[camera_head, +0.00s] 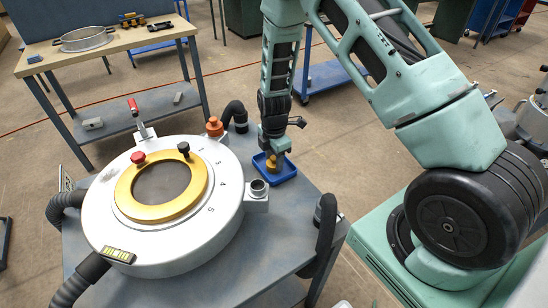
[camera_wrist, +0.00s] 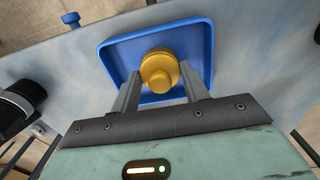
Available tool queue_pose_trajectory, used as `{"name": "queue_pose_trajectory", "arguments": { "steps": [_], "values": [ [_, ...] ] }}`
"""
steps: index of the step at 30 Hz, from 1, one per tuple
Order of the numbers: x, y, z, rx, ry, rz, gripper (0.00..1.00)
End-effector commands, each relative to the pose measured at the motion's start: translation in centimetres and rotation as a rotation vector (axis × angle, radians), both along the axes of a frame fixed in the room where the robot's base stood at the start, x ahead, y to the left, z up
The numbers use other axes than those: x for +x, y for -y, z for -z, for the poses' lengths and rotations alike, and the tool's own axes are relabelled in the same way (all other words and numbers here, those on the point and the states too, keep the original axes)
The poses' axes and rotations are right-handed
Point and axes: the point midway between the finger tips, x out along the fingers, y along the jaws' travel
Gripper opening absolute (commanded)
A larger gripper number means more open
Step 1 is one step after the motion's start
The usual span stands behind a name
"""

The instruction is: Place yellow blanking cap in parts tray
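The yellow blanking cap (camera_head: 272,163) is at the blue parts tray (camera_head: 287,171), at the table's back right corner. In the wrist view the cap (camera_wrist: 160,68) is round, with a smaller knob, and shows over the middle of the tray floor (camera_wrist: 120,56). My gripper (camera_head: 273,153) points down over the tray. In the wrist view its two fingers (camera_wrist: 160,76) are spread on either side of the cap, with a narrow gap showing at the right finger. The cap's underside is hidden, so its contact with the tray floor cannot be seen.
The large white round extruder housing (camera_head: 228,212) with a gold ring (camera_head: 128,196) fills the table's left and middle.

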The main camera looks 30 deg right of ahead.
Motion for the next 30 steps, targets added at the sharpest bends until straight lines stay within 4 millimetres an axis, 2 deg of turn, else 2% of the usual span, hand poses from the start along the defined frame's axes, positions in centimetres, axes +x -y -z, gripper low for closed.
{"name": "queue_pose_trajectory", "arguments": {
  "steps": [1, 2, 3, 11, 15, 20, 30],
  "values": [
    [0.0, 0.0, 0.0, 0.000, 0.000, 0.000, 0.56],
    [0.0, 0.0, 0.0, 0.000, 0.000, 0.000, 0.65],
    [0.0, 0.0, 0.0, 0.000, 0.000, 0.000, 0.67],
    [0.0, 0.0, -0.1, 0.000, 0.000, 0.000, 0.67],
    [0.1, 0.0, -0.9, 0.001, 0.002, -0.001, 0.67],
    [0.1, 0.0, -3.4, 0.000, 0.005, -0.002, 0.67],
    [0.1, 0.0, -10.0, 0.000, 0.004, 0.000, 0.67]
  ]
}}
